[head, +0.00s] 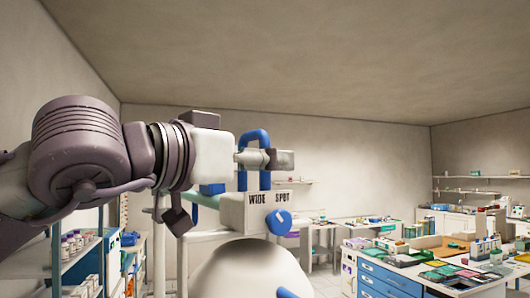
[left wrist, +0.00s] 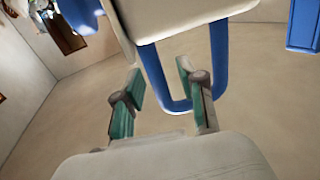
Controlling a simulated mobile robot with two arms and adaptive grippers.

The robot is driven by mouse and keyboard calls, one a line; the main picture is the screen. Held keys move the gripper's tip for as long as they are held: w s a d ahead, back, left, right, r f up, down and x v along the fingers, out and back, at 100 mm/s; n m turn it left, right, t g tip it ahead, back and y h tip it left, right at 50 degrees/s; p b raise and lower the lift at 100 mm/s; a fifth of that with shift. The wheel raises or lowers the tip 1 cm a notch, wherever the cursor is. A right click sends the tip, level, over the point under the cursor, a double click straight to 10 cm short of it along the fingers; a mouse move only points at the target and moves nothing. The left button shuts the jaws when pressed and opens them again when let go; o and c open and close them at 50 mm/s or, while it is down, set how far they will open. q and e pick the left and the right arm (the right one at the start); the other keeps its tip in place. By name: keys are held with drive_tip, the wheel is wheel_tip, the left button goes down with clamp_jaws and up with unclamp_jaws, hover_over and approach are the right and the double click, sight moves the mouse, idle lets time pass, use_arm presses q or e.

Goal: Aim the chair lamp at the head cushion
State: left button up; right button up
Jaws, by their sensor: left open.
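The chair lamp shows in the head view as a white box marked WIDE and SPOT (head: 268,211), with a round blue knob (head: 278,222) and a blue loop handle (head: 254,136) on top. A large white dome (head: 252,270) is below the box. My left gripper (head: 283,159) is open at the handle, its fingers crossing in front of it. In the left wrist view, the handle (left wrist: 219,60) hangs between and beyond the open fingers (left wrist: 160,80); I cannot tell whether they touch it. The head cushion cannot be made out. My right gripper is not in view.
A shelf with bottles (head: 75,245) stands at the left. A counter with blue drawers (head: 388,282) and many small items is at the right. Desks and wall shelves line the back. The space above the lamp is clear.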

use_arm(q)
clamp_jaws()
idle(0.5)
